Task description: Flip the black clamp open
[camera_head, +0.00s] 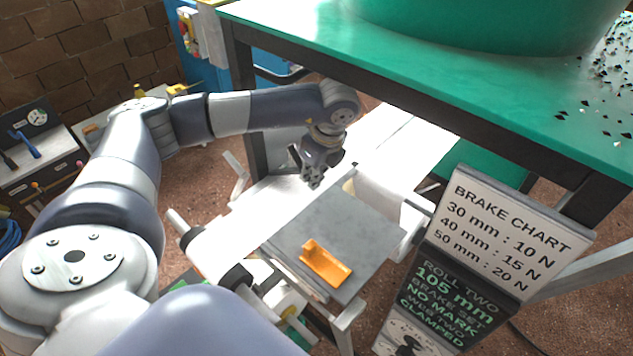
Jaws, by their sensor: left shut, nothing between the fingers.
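My left gripper (313,181) is shut and empty. It hangs above the white paper strip, just beyond the grey plate (340,225). A black part (236,276) sits on the near end of the white roller (205,245), left of the plate; it may be the black clamp, but it is too small to tell whether it is open or shut. My gripper is well apart from it, farther back and to the right. My right gripper is not in view.
An orange angled piece (327,264) lies on the grey plate. A brake chart sign (512,232) stands at the right, with a dark sign (465,290) below. A green-topped table (440,60) with a dark frame rises behind my gripper.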

